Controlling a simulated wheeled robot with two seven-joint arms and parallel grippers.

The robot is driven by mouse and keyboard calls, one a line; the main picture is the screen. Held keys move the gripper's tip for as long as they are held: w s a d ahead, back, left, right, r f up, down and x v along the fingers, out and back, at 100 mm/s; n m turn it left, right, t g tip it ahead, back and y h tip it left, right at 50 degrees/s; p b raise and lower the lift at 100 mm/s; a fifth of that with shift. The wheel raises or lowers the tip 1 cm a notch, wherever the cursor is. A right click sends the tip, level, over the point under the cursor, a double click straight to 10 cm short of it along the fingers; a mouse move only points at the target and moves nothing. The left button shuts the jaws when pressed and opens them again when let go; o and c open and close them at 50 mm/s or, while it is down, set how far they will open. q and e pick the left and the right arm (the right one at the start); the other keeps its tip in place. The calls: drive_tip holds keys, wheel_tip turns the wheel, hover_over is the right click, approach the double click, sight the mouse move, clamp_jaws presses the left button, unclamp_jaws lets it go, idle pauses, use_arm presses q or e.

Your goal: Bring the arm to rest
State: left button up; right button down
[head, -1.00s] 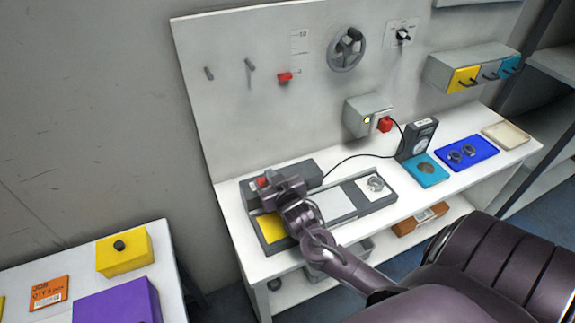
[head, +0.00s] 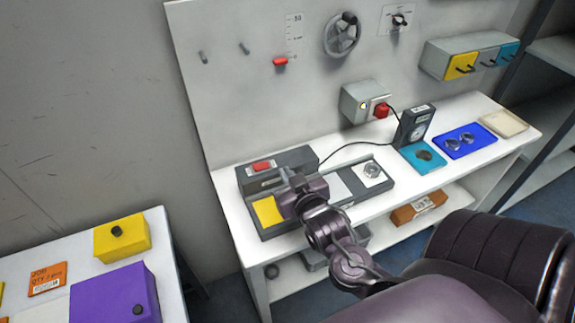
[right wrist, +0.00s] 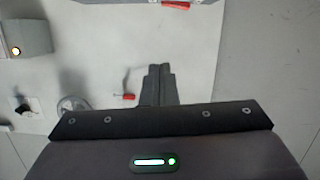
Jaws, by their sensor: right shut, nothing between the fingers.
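My right gripper (head: 290,190) hangs over the dark scanning station (head: 378,206) on the white bench, just right of its yellow pad (head: 267,212). In the right wrist view its fingers (right wrist: 158,84) are together with nothing between them. The red button (head: 264,165) on the station's raised back block shows clear of the gripper. My right arm comes in from the lower right and covers part of the station's front. My left gripper is not in view.
On the bench stand a dark meter (head: 414,125), a teal mat (head: 422,155), a blue tray (head: 480,148) with metal rings and a beige tray (head: 504,124). A side table at lower left holds a yellow box (head: 122,238) and a purple box (head: 115,293).

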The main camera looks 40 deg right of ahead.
drive_tip(key=shift+w, duration=0.1)
idle(0.3)
drive_tip(key=s+a+f+n+g+y, duration=0.4)
drive_tip(key=s+a+f+g, duration=0.2)
drive_tip(key=s+a+g, duration=0.55)
drive_tip(key=s+f+b, duration=0.2)
drive_tip(key=f, duration=1.6)
drive_tip(key=s+f+b, duration=0.2)
drive_tip(key=f+b, duration=0.1)
drive_tip(key=f, duration=1.4)
drive_tip(key=s+d+f+g+b, duration=0.2)
drive_tip(key=s+d+f+b, duration=0.1)
drive_tip(key=s+f, duration=1.6)
wheel_tip(320, 180, down, 3)
drive_tip(key=shift+d+r, duration=0.2)
